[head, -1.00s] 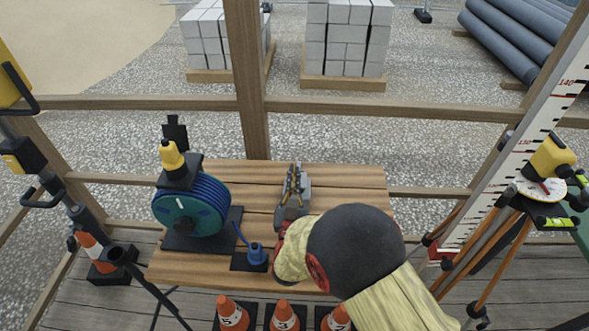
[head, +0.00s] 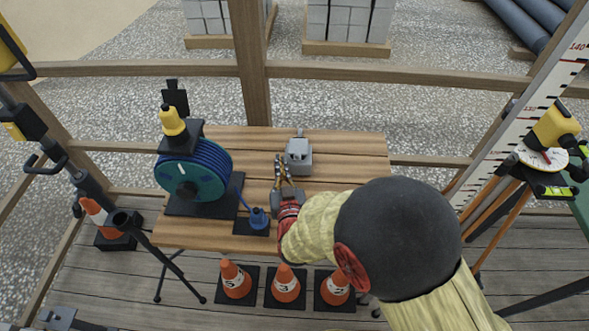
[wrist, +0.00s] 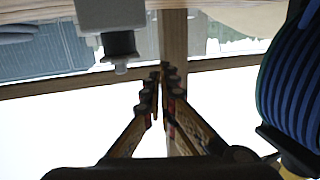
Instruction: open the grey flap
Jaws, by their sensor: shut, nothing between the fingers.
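A small grey box (head: 299,162) stands on the wooden table, right of the middle of its back half. It also shows in the wrist view (wrist: 108,14), upside down at the top, with a dark part and a pale tip sticking out. I cannot make out which part is the grey flap or whether it is open. My gripper (head: 281,160) is shut and empty, just left and in front of the box in the head view. Its fingertips also show in the wrist view (wrist: 161,76), right of the box and apart from it in the picture.
A blue cable reel (head: 193,177) with a yellow-topped fitting stands at the table's left. A blue plug (head: 259,217) on a dark plate is in front of it. Orange cones (head: 286,284) stand below the front edge. The table (head: 350,150) is clear right of the box.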

